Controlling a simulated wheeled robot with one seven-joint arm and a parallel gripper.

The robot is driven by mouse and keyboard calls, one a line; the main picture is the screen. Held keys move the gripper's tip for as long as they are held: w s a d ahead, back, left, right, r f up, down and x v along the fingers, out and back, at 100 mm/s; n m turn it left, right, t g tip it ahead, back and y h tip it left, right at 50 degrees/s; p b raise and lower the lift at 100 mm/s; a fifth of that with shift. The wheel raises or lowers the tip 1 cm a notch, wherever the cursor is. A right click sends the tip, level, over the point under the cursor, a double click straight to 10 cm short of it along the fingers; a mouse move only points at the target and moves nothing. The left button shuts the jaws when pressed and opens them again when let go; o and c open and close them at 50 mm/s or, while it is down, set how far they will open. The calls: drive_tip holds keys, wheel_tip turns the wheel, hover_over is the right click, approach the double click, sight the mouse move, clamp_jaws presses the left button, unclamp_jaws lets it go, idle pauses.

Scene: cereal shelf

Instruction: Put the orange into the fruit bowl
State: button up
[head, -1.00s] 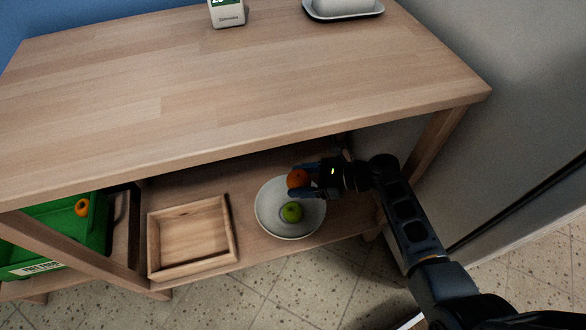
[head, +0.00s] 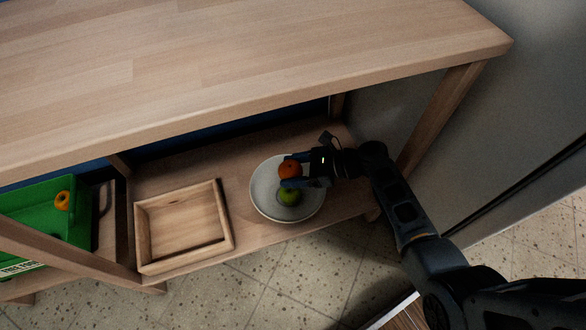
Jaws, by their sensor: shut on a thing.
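The orange (head: 290,169) is between the fingers of my gripper (head: 291,171), which is shut on it. My gripper reaches in from the right, under the table top, and holds the orange over the fruit bowl. The fruit bowl (head: 262,199) is a pale round bowl on the lower shelf. A green apple (head: 289,196) lies in the bowl, just in front of the orange in the picture and partly covered by a finger. I cannot tell how high the orange is above the bowl's bottom.
An empty wooden tray (head: 226,243) stands left of the bowl on the lower shelf (head: 243,158). A green crate (head: 40,205) with an orange-yellow fruit (head: 62,201) is at the far left. The table top (head: 240,75) overhangs the shelf, and a leg (head: 440,115) stands at right.

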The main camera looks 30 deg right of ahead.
drive_tip(key=shift+f, duration=0.4)
drive_tip(key=shift+s+d, duration=0.15)
drive_tip(key=o, duration=1.2)
drive_tip(key=shift+s+d, duration=0.1)
drive_tip(key=shift+d, duration=0.05)
